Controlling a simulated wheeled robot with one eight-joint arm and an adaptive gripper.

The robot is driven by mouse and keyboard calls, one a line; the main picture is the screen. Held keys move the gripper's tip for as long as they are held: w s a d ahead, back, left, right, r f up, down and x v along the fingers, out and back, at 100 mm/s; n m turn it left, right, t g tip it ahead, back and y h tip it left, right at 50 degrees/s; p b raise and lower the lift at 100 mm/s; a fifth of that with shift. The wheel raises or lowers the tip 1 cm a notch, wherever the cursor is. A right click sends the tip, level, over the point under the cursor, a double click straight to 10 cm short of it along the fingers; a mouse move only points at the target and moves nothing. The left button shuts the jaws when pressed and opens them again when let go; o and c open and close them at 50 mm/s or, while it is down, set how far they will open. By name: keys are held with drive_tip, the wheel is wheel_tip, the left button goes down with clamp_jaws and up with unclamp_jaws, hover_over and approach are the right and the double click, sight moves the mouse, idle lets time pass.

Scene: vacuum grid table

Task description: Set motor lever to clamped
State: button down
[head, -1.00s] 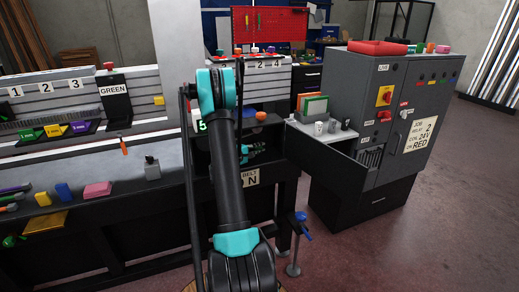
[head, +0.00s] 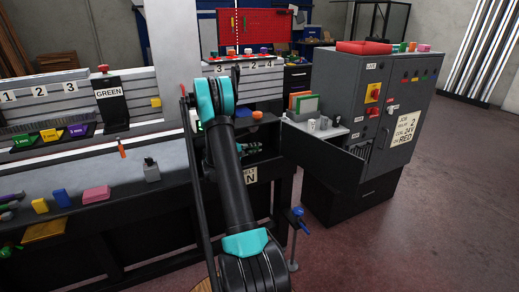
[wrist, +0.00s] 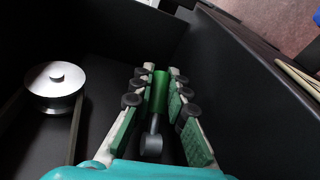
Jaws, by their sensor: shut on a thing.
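The finger pads partly hide the handle's sides. In the head view my gripper is mostly hidden behind my arm, inside the dark bay under the bench top. The lever cannot be made out in the head view. I cannot tell from the lever's angle whether it is clamped.
A silver pulley (wrist: 55,84) with a dark belt is left of the lever. Black bay walls stand close behind and to the right. A blue-handled stand (head: 297,217) is in front.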

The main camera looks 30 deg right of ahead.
idle(0.3)
drive_tip(key=c, duration=1.7)
unclamp_jaws()
drive_tip(key=shift+a, duration=0.1)
drive_tip(key=shift+c, duration=0.2)
